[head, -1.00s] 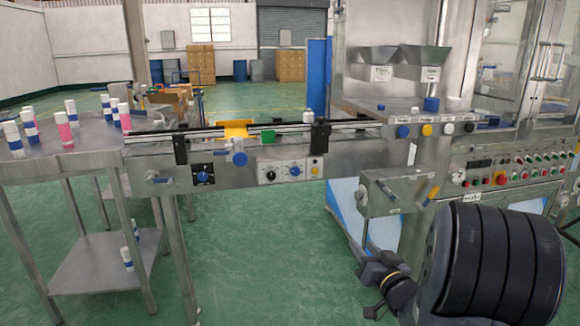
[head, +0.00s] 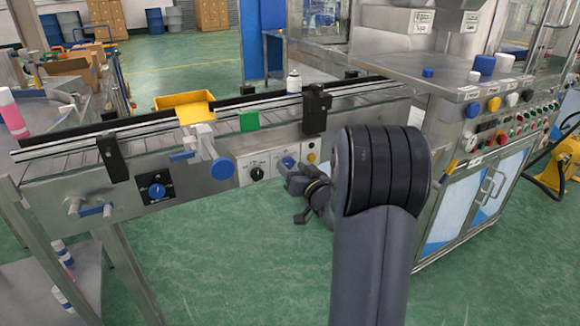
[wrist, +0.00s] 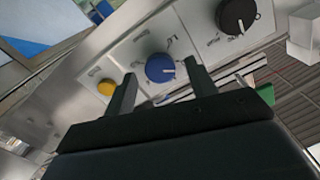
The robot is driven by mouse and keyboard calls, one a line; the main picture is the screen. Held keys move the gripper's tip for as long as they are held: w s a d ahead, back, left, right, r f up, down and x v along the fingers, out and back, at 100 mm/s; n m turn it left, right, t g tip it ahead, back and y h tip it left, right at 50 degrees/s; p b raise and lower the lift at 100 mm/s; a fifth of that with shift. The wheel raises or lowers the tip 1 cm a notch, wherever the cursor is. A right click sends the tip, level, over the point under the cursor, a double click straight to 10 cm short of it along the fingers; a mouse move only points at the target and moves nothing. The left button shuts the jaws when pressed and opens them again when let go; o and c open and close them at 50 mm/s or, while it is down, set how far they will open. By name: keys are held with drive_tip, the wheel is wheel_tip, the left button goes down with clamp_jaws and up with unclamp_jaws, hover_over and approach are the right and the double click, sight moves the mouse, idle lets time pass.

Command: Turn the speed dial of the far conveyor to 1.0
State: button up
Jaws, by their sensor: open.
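A conveyor (head: 215,145) runs across the head view, with a light control panel on its front. The panel carries a blue dial (head: 288,162), a black dial (head: 257,173) and a yellow button (head: 311,157). In the wrist view the blue dial (wrist: 160,67) has a white pointer mark; its scale is too blurred to read. My gripper (wrist: 161,70) is open, its two fingers apart on either side of the blue dial in the picture. I cannot tell whether they touch it. In the head view my gripper (head: 292,181) is just in front of the panel, partly hidden by my arm.
Another blue dial (head: 157,190) sits on a black plate further left. A blue hand knob (head: 222,168) sticks out near the panel's left side. A yellow tray (head: 184,101) and green block (head: 249,121) are above. A machine cabinet (head: 480,200) stands at right.

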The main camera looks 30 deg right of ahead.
drive_tip(key=shift+w, duration=0.8)
drive_tip(key=shift+c, duration=0.3)
drive_tip(key=c, duration=0.9)
